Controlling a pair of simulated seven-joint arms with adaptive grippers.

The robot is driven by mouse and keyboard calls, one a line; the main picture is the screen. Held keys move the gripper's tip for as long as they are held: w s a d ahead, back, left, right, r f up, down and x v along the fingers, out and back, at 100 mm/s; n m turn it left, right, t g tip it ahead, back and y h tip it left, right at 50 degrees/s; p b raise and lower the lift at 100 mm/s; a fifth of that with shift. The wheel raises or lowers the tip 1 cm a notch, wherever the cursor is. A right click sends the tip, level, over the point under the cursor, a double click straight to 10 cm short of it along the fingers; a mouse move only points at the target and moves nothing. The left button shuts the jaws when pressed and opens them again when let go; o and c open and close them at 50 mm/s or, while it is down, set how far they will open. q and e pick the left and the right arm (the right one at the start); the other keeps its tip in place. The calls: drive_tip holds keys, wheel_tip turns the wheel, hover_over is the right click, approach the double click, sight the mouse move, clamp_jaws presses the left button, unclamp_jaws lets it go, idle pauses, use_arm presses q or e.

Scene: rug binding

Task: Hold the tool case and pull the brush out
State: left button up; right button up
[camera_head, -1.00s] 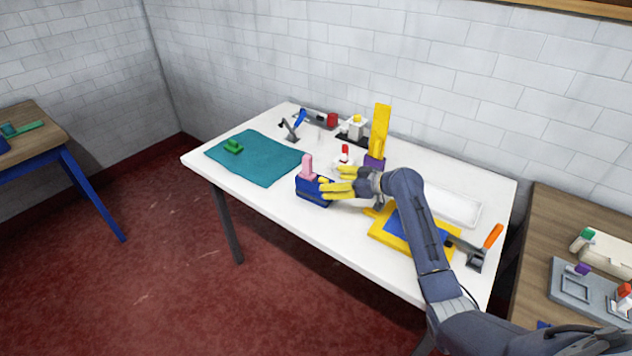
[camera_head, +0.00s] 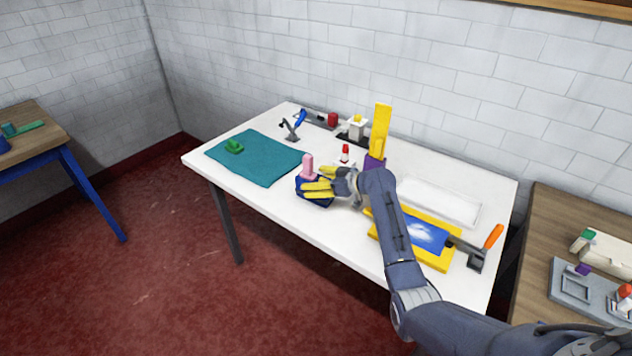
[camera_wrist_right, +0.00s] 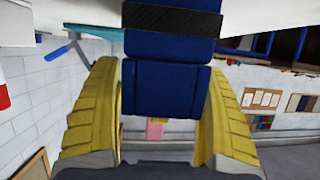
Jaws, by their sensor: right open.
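The tool case is a small dark blue block (camera_head: 318,203) at the front edge of the white table (camera_head: 270,210). A pink upright piece, apparently the brush handle (camera_head: 308,166), stands up from it. My right gripper (camera_head: 318,182) is open, with its yellow fingers at the case and partly covering it. In the right wrist view the blue case (camera_wrist_right: 165,90) with a black band lies between the two fingers (camera_wrist_right: 163,75), with narrow gaps beside it; contact cannot be told. My left gripper is not in view.
A teal cloth (camera_head: 255,160) with a green piece lies left. A yellow upright (camera_head: 381,130) in a purple base stands behind my gripper. A yellow-framed blue board (camera_head: 440,262), white tray (camera_head: 440,203) and orange-handled tool (camera_head: 493,237) are right. The front-left table edge is clear.

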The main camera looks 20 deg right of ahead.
drive_tip(key=shift+c, duration=0.3)
drive_tip(key=c, duration=1.5)
drive_tip(key=o, duration=0.7)
drive_tip(key=c, duration=0.4)
